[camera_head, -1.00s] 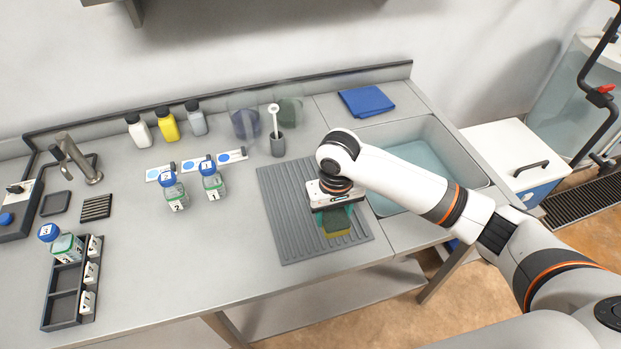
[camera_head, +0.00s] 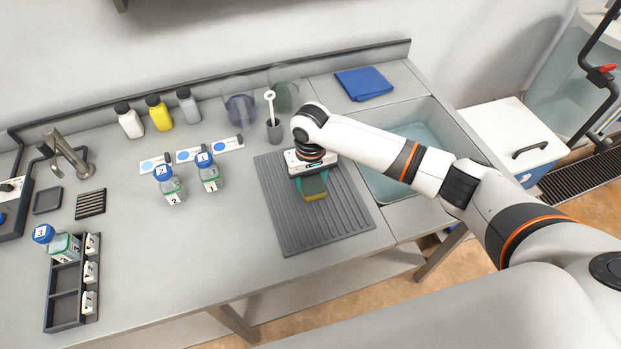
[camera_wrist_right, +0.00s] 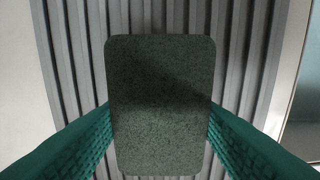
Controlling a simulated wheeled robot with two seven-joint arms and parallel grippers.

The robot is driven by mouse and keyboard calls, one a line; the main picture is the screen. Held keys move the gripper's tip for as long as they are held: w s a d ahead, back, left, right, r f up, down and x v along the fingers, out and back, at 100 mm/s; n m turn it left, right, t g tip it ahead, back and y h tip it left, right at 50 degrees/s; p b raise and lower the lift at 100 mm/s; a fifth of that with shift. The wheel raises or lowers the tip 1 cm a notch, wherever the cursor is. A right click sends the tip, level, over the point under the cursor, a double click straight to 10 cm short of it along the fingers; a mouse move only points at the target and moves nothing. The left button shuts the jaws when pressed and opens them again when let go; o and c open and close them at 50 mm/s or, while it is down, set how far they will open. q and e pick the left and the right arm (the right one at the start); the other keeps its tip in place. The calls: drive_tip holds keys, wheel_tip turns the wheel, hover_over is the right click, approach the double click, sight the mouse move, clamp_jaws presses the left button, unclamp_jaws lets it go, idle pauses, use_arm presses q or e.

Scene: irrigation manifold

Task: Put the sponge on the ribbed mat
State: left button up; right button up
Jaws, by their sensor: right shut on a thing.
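The sponge (camera_head: 313,188) is yellow with a dark green scouring face. It is in my right gripper (camera_head: 311,178), above or on the ribbed mat; I cannot tell whether it touches the ribs. In the right wrist view the sponge (camera_wrist_right: 160,105) fills the middle, dark face towards the camera, with the teal fingers of the right gripper (camera_wrist_right: 160,125) pressed on both its sides. The grey ribbed mat (camera_head: 330,226) lies on the counter left of the sink, and its ribs (camera_wrist_right: 75,60) show behind the sponge. My left gripper is not in view.
A sink (camera_head: 425,150) lies right of the mat, with a blue cloth (camera_head: 364,84) behind it. A grey cup with a white brush (camera_head: 273,128) stands at the mat's back edge. Two blue-capped jars (camera_head: 170,186) stand to the left. The front of the mat is clear.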

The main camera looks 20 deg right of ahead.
sight(311, 180)
drive_tip(key=shift+f, duration=0.35)
drive_tip(key=shift+f, duration=0.1)
drive_tip(key=o, duration=0.9)
wheel_tip(311, 180, up, 12)
drive_tip(key=shift+r+b, duration=0.15)
drive_tip(key=shift+b, duration=0.45)
